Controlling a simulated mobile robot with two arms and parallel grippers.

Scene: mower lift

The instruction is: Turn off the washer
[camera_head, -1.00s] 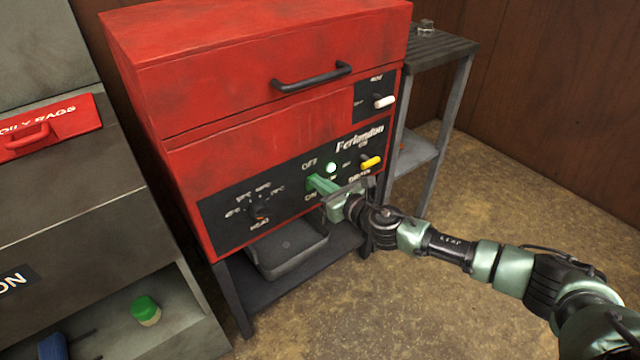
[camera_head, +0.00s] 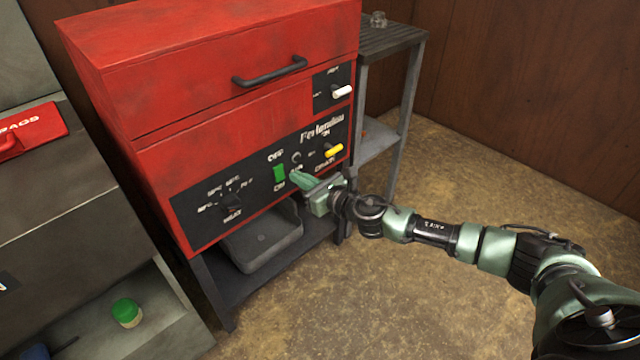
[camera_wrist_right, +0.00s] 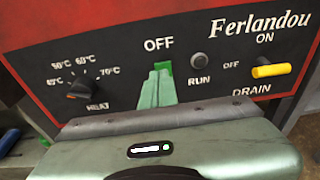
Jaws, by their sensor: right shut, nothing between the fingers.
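The red washer (camera_head: 220,135) has a black control panel with a green OFF/ON switch (camera_head: 279,173). In the right wrist view, the switch (camera_wrist_right: 166,66) shows just behind my fingertips, under the OFF label, partly hidden by them. The round RUN light (camera_head: 297,157) is dark; in the right wrist view the RUN light (camera_wrist_right: 199,60) is grey and unlit too. My right gripper (camera_head: 293,176) is shut and empty, its green fingertips just right of the switch in the head view. I cannot tell whether they touch the panel. My left gripper is not in view.
A yellow DRAIN lever (camera_head: 333,151) and a white lever (camera_head: 341,91) stick out to the right of the switch. The HEAT knob (camera_head: 231,203) is to the left. A grey tray (camera_head: 262,238) sits below. The floor at right is clear.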

